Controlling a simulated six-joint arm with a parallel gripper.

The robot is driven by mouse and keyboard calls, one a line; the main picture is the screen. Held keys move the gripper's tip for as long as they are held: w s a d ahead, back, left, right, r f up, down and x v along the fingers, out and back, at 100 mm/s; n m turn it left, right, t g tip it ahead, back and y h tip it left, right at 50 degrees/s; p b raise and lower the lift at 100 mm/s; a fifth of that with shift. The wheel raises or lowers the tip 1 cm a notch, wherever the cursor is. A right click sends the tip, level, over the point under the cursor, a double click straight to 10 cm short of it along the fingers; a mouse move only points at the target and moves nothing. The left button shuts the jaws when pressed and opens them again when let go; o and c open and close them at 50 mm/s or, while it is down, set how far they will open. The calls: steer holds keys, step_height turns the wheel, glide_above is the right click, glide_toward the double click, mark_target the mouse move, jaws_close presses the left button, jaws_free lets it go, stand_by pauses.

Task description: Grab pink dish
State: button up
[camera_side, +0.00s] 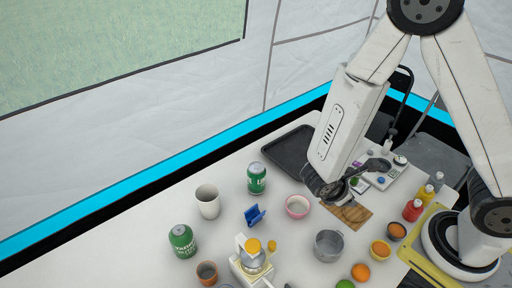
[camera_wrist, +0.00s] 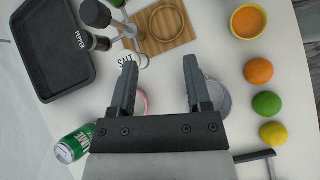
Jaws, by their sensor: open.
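The pink dish (camera_side: 298,206) is a small round bowl with a pale inside, upright on the white table in the side view. In the wrist view only a strip of the pink dish (camera_wrist: 141,103) shows beside the left finger; the rest is hidden behind my gripper. My gripper (camera_wrist: 159,64) is open, with nothing between its fingertips. In the side view my gripper (camera_side: 335,194) is above the table, to the right of the dish and near the wooden board.
A grey pot (camera_side: 329,246) stands right of and nearer than the dish. A blue holder (camera_side: 255,215) and green can (camera_side: 256,178) are to its left. A wooden board (camera_wrist: 165,28), pepper grinder (camera_wrist: 97,41) and dark tray (camera_wrist: 52,50) lie around my gripper. Fruit (camera_wrist: 267,104) is at right.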

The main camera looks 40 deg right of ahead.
steer(key=w+a+f+n+t+h, duration=0.2)
steer(key=w+f+n+t+h, duration=0.15)
steer(key=n+t, duration=0.4)
steer(key=n+t+y, duration=0.5)
steer(key=n, duration=0.5)
glide_toward(287, 205)
steer(key=shift+w+d, duration=0.15)
steer(key=shift+d, duration=0.55)
steer(key=shift+a+f+n, duration=0.35)
steer(key=shift+a+n, duration=0.05)
steer(key=shift+n, duration=0.05)
steer(key=shift+x, duration=1.25)
steer(key=shift+d, duration=0.1)
steer(key=shift+x, duration=2.6)
